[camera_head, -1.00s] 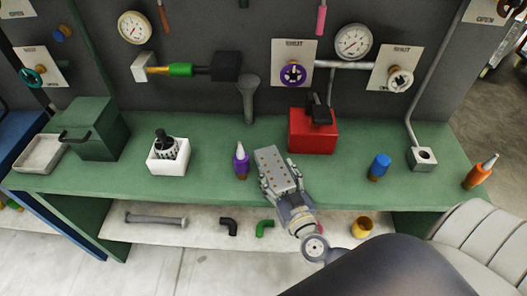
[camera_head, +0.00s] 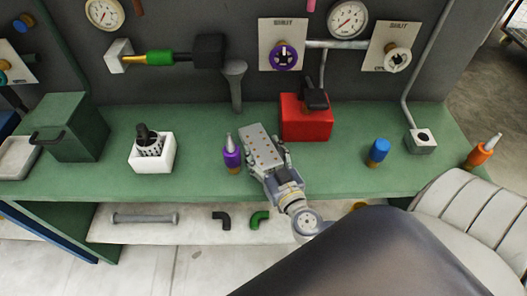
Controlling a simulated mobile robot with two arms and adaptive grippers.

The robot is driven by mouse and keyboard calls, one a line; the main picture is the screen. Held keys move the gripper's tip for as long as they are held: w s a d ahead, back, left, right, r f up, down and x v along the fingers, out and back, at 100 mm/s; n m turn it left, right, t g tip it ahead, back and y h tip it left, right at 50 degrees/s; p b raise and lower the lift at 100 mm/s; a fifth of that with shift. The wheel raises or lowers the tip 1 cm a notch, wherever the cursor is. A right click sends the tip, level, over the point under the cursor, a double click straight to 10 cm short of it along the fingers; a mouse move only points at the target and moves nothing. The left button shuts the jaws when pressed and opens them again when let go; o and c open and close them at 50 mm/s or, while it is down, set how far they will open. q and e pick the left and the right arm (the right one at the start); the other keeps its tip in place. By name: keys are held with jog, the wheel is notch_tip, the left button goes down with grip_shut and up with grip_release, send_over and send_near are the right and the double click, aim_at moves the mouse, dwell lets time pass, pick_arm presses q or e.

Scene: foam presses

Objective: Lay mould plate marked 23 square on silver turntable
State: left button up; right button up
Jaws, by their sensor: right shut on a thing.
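My right gripper (camera_head: 268,156) comes in from the lower right over the green bench. It is shut on a grey plate (camera_head: 259,140) with small coppery dots, with one finger along each side. I cannot read a number on the plate, so I cannot tell whether it is the one marked 23. The plate is just right of a purple bottle (camera_head: 232,157); whether they touch is unclear. No silver turntable can be made out. My left gripper is not in view.
On the green bench (camera_head: 325,178) stand a white box (camera_head: 165,158) with a black part in it, a red box (camera_head: 305,128), a blue-capped bottle (camera_head: 379,149) and an orange bottle (camera_head: 482,152). A dark green box (camera_head: 75,125) stands left. Bench is clear between white box and purple bottle.

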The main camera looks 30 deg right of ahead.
jog(key=o, duration=1.5)
jog(key=shift+s, duration=0.1)
